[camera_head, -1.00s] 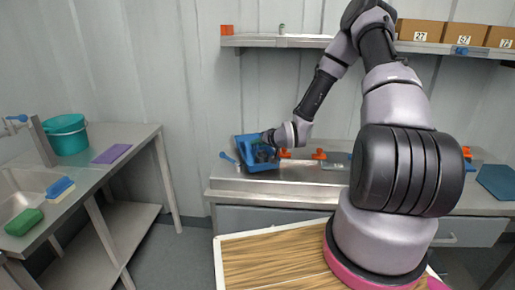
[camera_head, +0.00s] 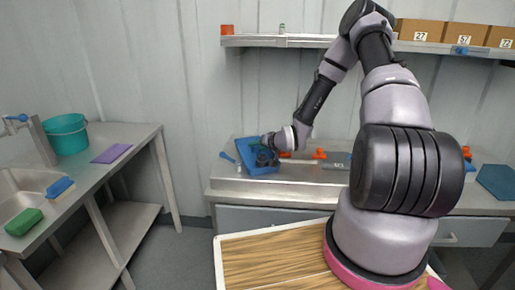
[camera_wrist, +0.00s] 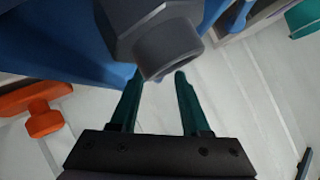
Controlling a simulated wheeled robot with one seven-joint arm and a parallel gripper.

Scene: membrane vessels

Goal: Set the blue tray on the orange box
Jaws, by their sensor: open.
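The blue tray (camera_head: 262,169) is at the left end of the steel bench, lying nearly flat. In the wrist view a large blue surface (camera_wrist: 60,40), probably the tray, fills the upper left. My gripper (camera_head: 266,158) is over the tray in the head view and hides part of it. In the wrist view its two teal fingers (camera_wrist: 160,78) are apart, with pale surface between them. A dark grey fitting-like part (camera_wrist: 165,45) shows just beyond the fingertips; whether they touch it is unclear. A small orange box (camera_head: 227,30) sits at the left end of the wall shelf.
Orange handled parts (camera_head: 319,154) lie on the bench right of the tray, one close by in the wrist view (camera_wrist: 35,105). Numbered cardboard boxes (camera_head: 420,31) fill the shelf's right. A sink counter (camera_head: 130,140) with a teal bucket (camera_head: 66,135) stands left, across a floor gap.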

